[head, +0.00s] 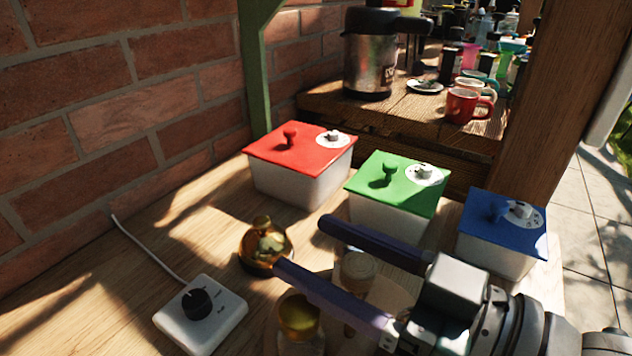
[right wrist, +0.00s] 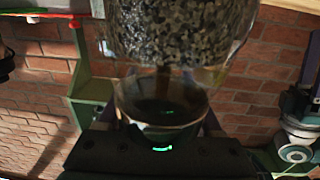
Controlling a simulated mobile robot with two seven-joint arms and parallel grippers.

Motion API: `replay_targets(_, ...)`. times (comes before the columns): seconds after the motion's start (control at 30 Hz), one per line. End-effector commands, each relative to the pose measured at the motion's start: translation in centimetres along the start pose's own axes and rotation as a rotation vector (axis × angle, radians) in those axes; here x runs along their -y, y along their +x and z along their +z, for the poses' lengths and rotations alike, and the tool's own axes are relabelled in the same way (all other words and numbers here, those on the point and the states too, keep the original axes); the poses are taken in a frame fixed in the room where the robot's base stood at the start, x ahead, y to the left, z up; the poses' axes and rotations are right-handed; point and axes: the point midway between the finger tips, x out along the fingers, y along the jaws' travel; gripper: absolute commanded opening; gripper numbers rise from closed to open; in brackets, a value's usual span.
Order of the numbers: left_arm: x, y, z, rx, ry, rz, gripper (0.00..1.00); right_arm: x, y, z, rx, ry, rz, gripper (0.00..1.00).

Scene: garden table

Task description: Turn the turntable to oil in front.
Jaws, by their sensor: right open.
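A round wooden turntable (head: 398,292) shows partly beneath my right arm and carries jars. An amber container with a gold top (head: 265,246) stands at its far left, just beyond the fingertips. A jar with a gold lid (head: 299,316) is in front, and a jar with a pale lid (head: 357,270) is between the fingers. I cannot tell which one is the oil. My right gripper (head: 302,244) is open, its purple fingers spread over the turntable. In the right wrist view, a clear glass container with dark speckled contents (right wrist: 180,35) fills the space ahead of the fingers.
Red-lidded (head: 300,150), green-lidded (head: 400,180) and blue-lidded (head: 500,230) boxes line the back. A white knob box (head: 200,315) with a cable is at front left. A brick wall (head: 120,100) bounds the left. Bare tabletop lies at left.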

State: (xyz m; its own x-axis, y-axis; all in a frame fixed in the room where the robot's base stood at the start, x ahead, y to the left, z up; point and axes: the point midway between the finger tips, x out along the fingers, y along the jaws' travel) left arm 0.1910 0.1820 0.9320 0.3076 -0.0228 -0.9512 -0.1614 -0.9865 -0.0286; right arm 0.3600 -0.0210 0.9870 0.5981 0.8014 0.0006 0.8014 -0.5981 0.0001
Motion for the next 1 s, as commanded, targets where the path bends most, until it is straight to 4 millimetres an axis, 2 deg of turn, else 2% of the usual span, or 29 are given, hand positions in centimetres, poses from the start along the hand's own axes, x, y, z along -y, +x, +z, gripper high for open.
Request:
replay_targets(0.23, 0.17, 0.01, 0.07, 0.002, 0.007, -0.005, 0.5, 0.03, 0.14, 0.01, 0.001, 0.0, 0.0, 0.67)
replay_targets(0.83, 0.25, 0.02, 0.12, 0.003, 0.01, -0.007, 0.5, 0.02, 0.1, 0.02, 0.001, 0.0, 0.0, 0.0)
replay_targets(1.0, 0.19, 0.02, 0.11, 0.003, 0.008, -0.006, 0.5, 0.02, 0.1, 0.02, 0.001, 0.0, 0.0, 0.0)
